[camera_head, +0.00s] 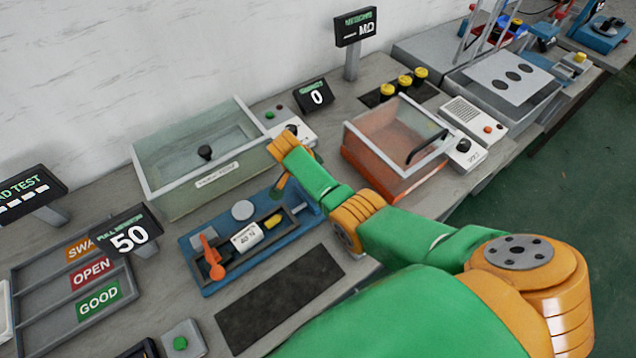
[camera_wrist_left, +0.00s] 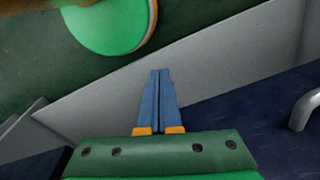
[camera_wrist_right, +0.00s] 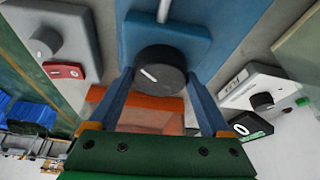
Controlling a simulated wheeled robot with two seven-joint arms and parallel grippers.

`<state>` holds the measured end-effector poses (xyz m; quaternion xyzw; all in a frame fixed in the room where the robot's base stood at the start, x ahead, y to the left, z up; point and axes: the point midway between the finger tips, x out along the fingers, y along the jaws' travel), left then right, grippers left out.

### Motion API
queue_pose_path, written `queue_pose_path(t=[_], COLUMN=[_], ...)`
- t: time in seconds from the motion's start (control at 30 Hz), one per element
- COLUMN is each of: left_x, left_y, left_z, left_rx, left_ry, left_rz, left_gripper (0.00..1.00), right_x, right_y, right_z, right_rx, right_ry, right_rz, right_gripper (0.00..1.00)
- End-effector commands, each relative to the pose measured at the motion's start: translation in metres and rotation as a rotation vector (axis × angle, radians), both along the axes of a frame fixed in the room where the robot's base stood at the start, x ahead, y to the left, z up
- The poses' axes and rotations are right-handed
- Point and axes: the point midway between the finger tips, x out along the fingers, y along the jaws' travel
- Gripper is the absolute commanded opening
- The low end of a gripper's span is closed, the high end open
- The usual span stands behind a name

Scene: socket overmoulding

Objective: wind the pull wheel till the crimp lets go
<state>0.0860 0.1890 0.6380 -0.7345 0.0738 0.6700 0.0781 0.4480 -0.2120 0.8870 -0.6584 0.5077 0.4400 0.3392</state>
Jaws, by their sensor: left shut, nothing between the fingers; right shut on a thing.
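The pull wheel (camera_wrist_right: 160,72) is a dark round knob with a white mark, on the end of a blue body. My right gripper (camera_wrist_right: 160,80) has its fingers on either side of it. In the head view my right gripper (camera_head: 284,184) is at the right end of the blue pull tester (camera_head: 205,286), and the arm hides the wheel. The tester carries an orange lever (camera_head: 212,262), a white labelled block (camera_head: 246,238) and a yellow piece (camera_head: 273,221). I cannot make out the crimp. The pull display (camera_head: 130,238) reads 50. My left gripper (camera_wrist_left: 160,76) is shut and empty, away from the tester.
A sorting tray (camera_head: 60,310) with OPEN and GOOD labels lies left. A greenish clear-walled box (camera_head: 165,205) stands behind the tester, an orange-based box (camera_head: 375,185) to its right. A dark mat (camera_head: 280,298) lies clear in front. A grey panel (camera_wrist_left: 230,70) is close to my left gripper.

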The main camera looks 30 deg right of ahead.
Motion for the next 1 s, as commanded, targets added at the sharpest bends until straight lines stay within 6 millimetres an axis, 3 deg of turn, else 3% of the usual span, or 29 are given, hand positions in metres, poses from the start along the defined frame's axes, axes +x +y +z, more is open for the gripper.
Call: queue_pose_path(t=[0.57,0.6,0.67,0.87,1.0], left_x=[0.000,0.000,0.000,0.000,0.000], left_y=[0.000,0.000,0.000,0.000,0.000], left_z=[-0.003,-0.003,-0.003,-0.003,0.004], left_rx=[0.000,0.000,0.000,0.000,0.000], left_ry=[0.000,0.000,0.000,0.000,0.000], left_rz=[0.000,0.000,0.000,0.000,0.000], left_gripper=[0.00,0.00,0.00,0.00,0.00], right_x=[0.001,0.001,0.001,0.000,0.000], right_y=[0.000,0.000,0.000,0.000,0.007], right_z=[0.001,0.001,0.001,0.001,0.018], right_rx=[-0.001,-0.001,-0.001,-0.001,0.002], right_ry=[-0.002,-0.002,-0.002,-0.001,-0.004], right_rz=[-0.031,-0.031,-0.031,-0.031,-0.029], right_gripper=[0.26,0.85,1.00,1.00,1.00])
